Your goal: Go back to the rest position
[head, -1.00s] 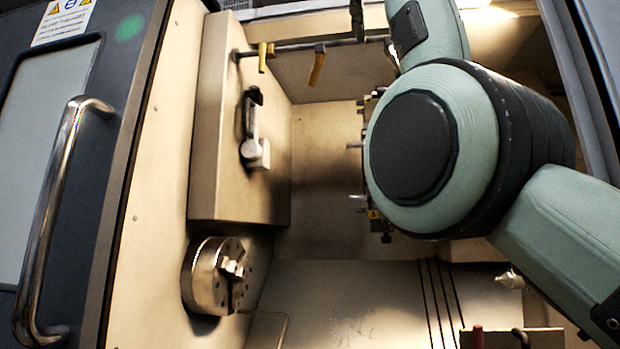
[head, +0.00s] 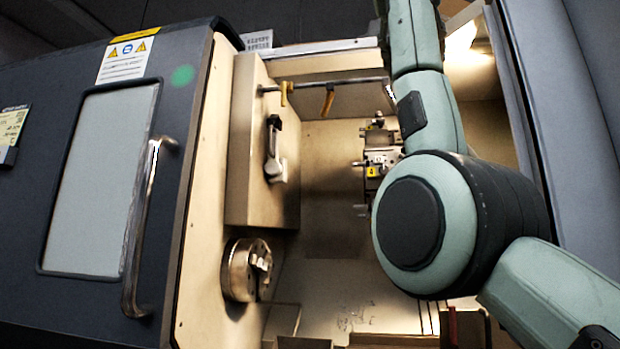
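My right arm comes in from the lower right and bends at a large green and black joint in front of the machine opening. Its upper links reach up past the top edge of the picture, so my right gripper is out of frame. My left arm and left gripper do not show. The lathe stands in front of me with its dark sliding door (head: 60,270) to the left of the opening. The round chuck (head: 240,270) is low on the left inner wall. The tool turret (head: 378,160) is partly hidden behind my arm.
A long metal door handle (head: 143,230) stands out from the door. A rail with yellow hooks (head: 330,101) crosses the top of the opening. A grey panel (head: 570,130) borders the opening on the right, close to my arm. The space before the door is clear.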

